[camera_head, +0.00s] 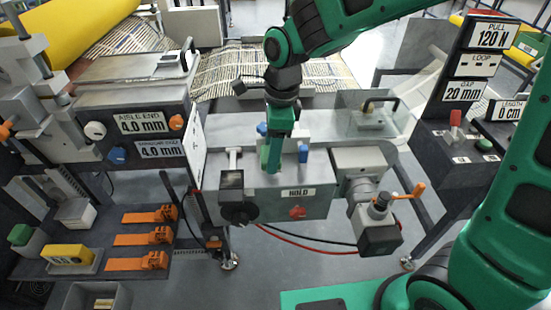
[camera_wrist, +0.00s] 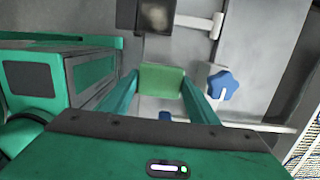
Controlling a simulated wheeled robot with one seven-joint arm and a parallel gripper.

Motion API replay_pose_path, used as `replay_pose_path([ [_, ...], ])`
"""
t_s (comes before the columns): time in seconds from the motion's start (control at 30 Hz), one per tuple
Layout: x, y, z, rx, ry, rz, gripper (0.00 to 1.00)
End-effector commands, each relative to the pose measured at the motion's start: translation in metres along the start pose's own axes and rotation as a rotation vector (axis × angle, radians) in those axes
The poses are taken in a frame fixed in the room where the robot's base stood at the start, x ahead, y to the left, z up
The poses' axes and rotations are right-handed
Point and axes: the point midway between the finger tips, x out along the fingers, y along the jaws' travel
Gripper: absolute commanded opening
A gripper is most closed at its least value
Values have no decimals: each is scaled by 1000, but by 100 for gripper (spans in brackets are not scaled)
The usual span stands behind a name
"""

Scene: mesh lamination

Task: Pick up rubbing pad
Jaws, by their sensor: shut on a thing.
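The rubbing pad looks like a small dull-green block (camera_wrist: 162,80) in the wrist view. It sits between the two fingertips of my gripper (camera_wrist: 161,92), which is shut on it. In the head view my gripper (camera_head: 270,166) points down at the top of the grey HOLD box (camera_head: 260,197), and the pad is mostly hidden by the fingers. I cannot tell whether the pad still touches the surface under it.
A blue star knob (camera_wrist: 223,86) is close to the right finger. A blue knob (camera_head: 303,152) also shows on the box top. A clear cover (camera_head: 368,117) with a black handle is to the right. Orange clamps (camera_head: 143,238) lie on the left shelf.

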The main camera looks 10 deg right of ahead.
Motion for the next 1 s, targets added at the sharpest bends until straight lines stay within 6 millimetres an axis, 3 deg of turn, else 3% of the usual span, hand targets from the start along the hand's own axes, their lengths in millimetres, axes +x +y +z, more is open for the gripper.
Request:
replay_pose_path([
  [0.2,-24,37,41,-9,-1,1,31],
  [0.5,-48,68,78,-5,0,2,31],
  [0.97,-53,77,86,-3,1,3,31],
  [1.0,-53,77,86,-3,1,3,52],
])
